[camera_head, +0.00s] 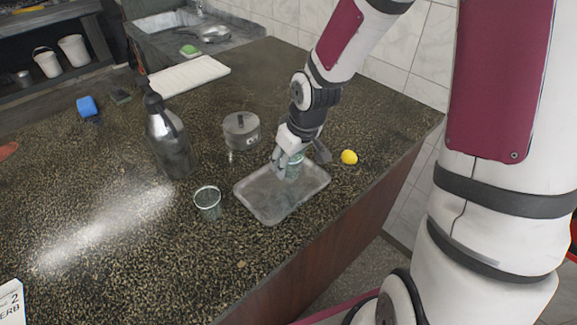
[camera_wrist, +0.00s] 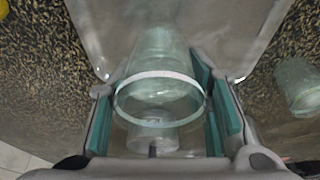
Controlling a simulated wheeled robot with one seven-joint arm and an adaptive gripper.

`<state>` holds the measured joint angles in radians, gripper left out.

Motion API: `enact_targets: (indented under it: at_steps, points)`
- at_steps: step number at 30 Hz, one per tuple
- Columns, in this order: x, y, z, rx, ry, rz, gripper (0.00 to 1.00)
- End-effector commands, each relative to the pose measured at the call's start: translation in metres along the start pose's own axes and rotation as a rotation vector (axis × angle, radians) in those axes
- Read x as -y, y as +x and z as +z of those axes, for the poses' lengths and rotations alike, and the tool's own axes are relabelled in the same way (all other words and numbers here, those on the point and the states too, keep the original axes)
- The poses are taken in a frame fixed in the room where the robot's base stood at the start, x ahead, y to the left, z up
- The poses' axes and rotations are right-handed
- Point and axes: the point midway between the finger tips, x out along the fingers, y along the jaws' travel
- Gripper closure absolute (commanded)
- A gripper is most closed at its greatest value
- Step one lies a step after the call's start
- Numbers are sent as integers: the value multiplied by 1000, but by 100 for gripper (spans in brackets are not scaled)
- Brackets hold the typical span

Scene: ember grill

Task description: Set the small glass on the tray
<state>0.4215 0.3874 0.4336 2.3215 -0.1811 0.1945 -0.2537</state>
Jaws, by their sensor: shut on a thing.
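A small clear glass (camera_wrist: 160,70) is between the fingers of my gripper (camera_wrist: 160,120) in the wrist view, with its rim toward the camera. My gripper is shut on it. In the head view my gripper (camera_head: 291,160) is over the upper right part of the grey tray (camera_head: 262,205), and the glass (camera_head: 294,170) shows partly behind the fingers. It looks upright; I cannot tell whether its base touches the tray. The tray also shows in the wrist view (camera_wrist: 100,25).
Another glass (camera_head: 208,203) stands left of the tray. A lidded metal pot (camera_head: 241,131) is behind it, and a dark pump bottle (camera_head: 170,140) stands further left. A yellow lemon-like object (camera_head: 349,157) lies right of the tray. The counter's front edge is close to the tray.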

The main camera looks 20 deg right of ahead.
Motion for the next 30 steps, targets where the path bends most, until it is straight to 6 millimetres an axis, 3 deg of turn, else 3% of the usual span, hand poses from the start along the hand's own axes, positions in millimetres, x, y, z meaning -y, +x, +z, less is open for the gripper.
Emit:
enact_targets:
  at_steps: [8, 15, 27, 28, 30]
  points:
    - [-10, 9, -8, 2, -1, 0, 91]
    - [-10, 36, 1, 3, -2, -1, 91]
    - [-10, 41, 2, 1, -1, 1, 91]
    - [-10, 41, 3, 1, 0, 0, 54]
    - [-10, 40, 3, 1, 0, 1, 39]
